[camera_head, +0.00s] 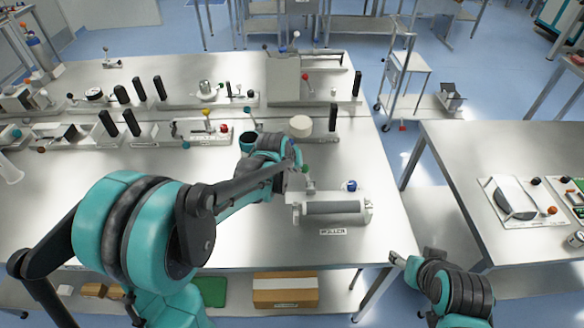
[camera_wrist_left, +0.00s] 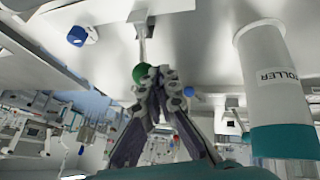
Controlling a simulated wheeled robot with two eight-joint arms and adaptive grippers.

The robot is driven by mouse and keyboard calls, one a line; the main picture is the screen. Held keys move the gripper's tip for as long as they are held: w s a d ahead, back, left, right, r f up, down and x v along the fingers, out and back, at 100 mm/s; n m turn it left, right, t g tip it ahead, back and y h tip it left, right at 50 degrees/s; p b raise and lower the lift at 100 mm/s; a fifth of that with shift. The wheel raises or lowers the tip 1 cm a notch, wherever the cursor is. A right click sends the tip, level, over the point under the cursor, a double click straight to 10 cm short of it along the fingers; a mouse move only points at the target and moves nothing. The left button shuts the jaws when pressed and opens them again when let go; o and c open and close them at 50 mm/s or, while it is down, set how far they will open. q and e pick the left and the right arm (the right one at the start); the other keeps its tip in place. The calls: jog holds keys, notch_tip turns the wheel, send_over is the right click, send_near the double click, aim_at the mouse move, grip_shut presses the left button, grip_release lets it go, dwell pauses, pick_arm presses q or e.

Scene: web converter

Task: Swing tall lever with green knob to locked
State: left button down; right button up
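The green knob (camera_head: 305,169) tops a lever at the roller unit (camera_head: 331,208) on the main bench. In the left wrist view the green knob (camera_wrist_left: 139,73) sits at my left fingertips, with a thin pale shaft (camera_wrist_left: 141,38) running from it toward the picture's top. My left gripper (camera_wrist_left: 160,76) has its fingers drawn together; the knob shows at their left side, partly covered. I cannot tell if it is pinched or only touched. In the head view my arm hides much of the lever.
A blue knob (camera_head: 350,186) stands right of the lever at the roller unit. A cream cylinder (camera_head: 301,125) is behind it. Several levers and black handles line the bench's back.

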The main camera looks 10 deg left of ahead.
pick_arm(q)
jog(key=w+d+m+g+y, duration=0.1)
jog(key=w+d+y, duration=0.1)
jog(key=d+y, duration=0.2)
jog(key=shift+d+r+y, duration=0.4)
jog(key=shift+d+r, duration=0.05)
jog(key=shift+d, duration=1.4)
pick_arm(e)
jog(key=shift+r, duration=0.3)
pick_arm(q)
jog(key=shift+w, duration=0.1)
